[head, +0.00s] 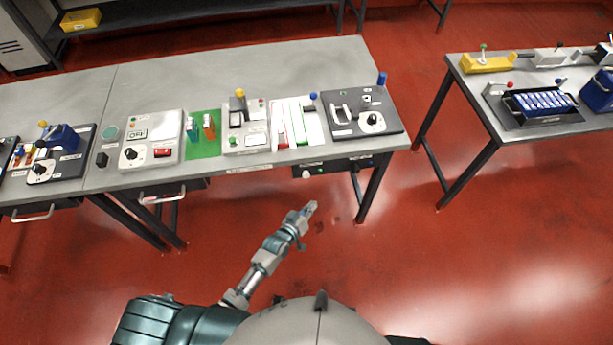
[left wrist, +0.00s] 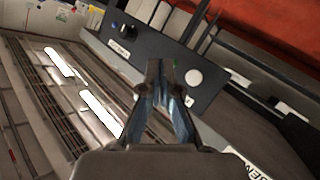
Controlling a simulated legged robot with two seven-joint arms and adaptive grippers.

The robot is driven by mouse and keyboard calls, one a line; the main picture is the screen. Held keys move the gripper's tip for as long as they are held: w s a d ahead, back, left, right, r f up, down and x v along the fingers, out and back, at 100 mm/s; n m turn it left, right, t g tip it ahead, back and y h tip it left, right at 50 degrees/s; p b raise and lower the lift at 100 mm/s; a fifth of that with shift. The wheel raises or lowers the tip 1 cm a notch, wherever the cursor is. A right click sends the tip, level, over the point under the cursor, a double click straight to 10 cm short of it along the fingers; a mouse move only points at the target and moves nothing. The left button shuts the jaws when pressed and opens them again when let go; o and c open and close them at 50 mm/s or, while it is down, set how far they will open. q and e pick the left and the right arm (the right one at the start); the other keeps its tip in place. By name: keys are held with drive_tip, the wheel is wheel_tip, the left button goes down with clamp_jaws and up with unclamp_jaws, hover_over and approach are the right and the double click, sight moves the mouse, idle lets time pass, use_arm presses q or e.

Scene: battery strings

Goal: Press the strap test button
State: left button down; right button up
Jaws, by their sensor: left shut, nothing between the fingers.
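A dark panel (head: 345,167) hangs under the front edge of the long table, with a round white button (head: 306,174) near its left end. I cannot read its labels, so I cannot tell if this is the strap test button. My left gripper (head: 311,206) is shut and empty, below and in front of the panel. Its fingertips (left wrist: 160,68) appear left of the white button, apparently not touching it. My right gripper is not in view.
The long grey table (head: 310,62) carries several test stations, including a black plate (head: 351,95) with a dial above the panel. A table leg (head: 375,188) stands right of the panel. A second table (head: 478,98) stands at the right, with open red floor between.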

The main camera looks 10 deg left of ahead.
sight(306, 175)
use_arm(q)
drive_tip(key=shift+w, duration=0.1)
drive_tip(key=w+a+b, duration=0.3)
drive_tip(key=w+b, duration=0.1)
drive_tip(key=w, duration=0.4)
drive_tip(key=shift+b, duration=0.3)
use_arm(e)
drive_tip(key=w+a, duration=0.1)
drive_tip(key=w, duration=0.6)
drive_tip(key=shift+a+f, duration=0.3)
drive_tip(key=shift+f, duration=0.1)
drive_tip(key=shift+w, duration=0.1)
use_arm(q)
drive_tip(key=shift+w, duration=0.1)
drive_tip(key=shift+w+a, duration=0.1)
drive_tip(key=shift+w, duration=0.25)
